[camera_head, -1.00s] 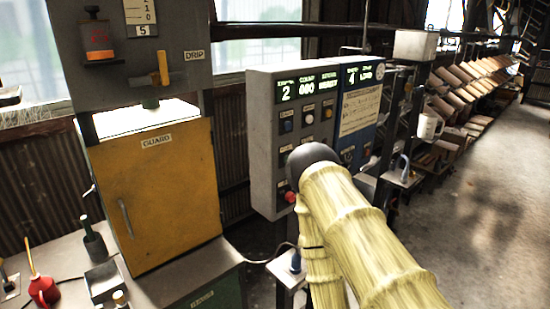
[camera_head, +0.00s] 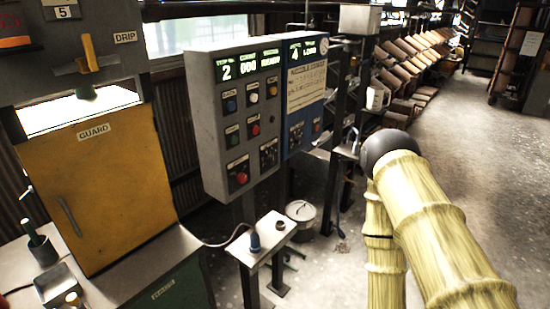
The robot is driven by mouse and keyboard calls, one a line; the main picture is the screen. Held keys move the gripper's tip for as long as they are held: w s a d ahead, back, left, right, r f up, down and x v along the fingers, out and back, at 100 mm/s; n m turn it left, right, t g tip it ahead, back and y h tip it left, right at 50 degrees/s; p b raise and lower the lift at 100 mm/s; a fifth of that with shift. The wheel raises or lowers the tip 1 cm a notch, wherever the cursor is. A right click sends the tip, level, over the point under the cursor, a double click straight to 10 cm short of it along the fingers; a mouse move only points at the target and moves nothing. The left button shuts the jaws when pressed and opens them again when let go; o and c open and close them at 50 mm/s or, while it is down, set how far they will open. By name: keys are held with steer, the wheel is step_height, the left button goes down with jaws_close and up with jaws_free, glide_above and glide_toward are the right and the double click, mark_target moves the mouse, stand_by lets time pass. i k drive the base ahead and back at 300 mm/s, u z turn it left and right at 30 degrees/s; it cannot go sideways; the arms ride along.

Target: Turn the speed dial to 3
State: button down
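A grey control box (camera_head: 212,135) stands at centre with a blue panel (camera_head: 318,108) on its right. The grey box's display (camera_head: 247,63) reads 2 and 000; the blue panel's display (camera_head: 308,48) shows 4 and a word like LOAD. A dark dial (camera_head: 268,153) sits low on the grey box, and another dark dial (camera_head: 295,137) low on the blue panel. Their labels and pointers are too small to read, so I cannot tell which is the speed dial. My arm, in a yellow sleeve with a dark round joint, is at right, apart from the panels. My gripper is not visible.
A red button (camera_head: 241,177) on the grey box is near the dials. Below stands a small shelf (camera_head: 262,243) with a blue-topped item, beside a lidded pot (camera_head: 300,211). A yellow guard door (camera_head: 105,190) is at left. Open floor lies at right.

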mark_target(270, 159)
steer(key=u, duration=0.1)
steer(key=k, duration=1)
steer(key=z, duration=1.15)
steer(key=i, duration=0.85)
steer(key=u, duration=0.55)
steer(key=i, duration=0.95)
steer(key=u, duration=0.95)
